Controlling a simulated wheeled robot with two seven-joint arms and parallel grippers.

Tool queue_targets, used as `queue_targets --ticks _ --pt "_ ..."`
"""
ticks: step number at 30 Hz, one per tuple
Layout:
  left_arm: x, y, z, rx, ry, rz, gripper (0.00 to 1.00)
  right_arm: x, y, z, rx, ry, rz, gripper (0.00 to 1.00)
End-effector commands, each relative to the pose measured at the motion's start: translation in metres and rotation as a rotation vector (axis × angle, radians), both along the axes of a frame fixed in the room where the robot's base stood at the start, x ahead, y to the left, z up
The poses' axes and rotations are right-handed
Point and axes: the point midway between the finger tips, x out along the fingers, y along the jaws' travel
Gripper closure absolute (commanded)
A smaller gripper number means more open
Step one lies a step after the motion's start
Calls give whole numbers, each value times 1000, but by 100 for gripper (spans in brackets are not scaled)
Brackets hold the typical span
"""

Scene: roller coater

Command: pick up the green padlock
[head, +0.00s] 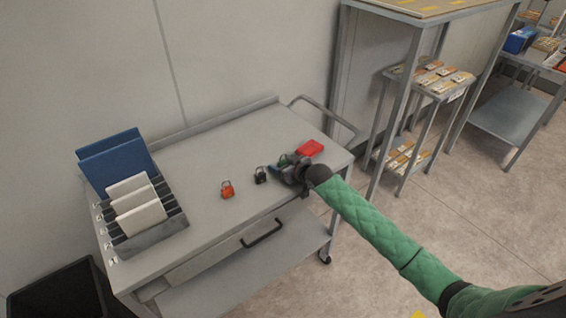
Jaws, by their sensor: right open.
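A small green patch, which looks like the green padlock (283,159), shows on the grey cart top, mostly hidden by my right gripper. My right gripper (278,170) is open and low over the cart top, at or beside this green thing. I cannot tell whether the fingers touch it. My left gripper is not in view.
A red object (310,148) lies just behind the gripper, to the right. A slotted rack (155,236) with white and blue plates stands on the left of the cart (213,150). The middle rear of the cart top is clear. A metal shelf stand (413,55) is at right.

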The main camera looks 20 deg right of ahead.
Motion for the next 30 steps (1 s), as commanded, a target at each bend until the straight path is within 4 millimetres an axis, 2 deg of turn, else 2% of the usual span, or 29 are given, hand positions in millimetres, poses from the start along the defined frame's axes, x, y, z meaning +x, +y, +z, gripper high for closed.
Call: queue_targets --ticks 11,14,19,30 --pt "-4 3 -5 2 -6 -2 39 7 2 -3 -1 0 0 38" --pt "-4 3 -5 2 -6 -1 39 6 2 -3 -1 -1 -1 54" --pt "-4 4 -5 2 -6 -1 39 6 2 -3 -1 -1 -1 87" --pt "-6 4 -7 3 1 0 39 7 2 0 -1 -1 -1 89"
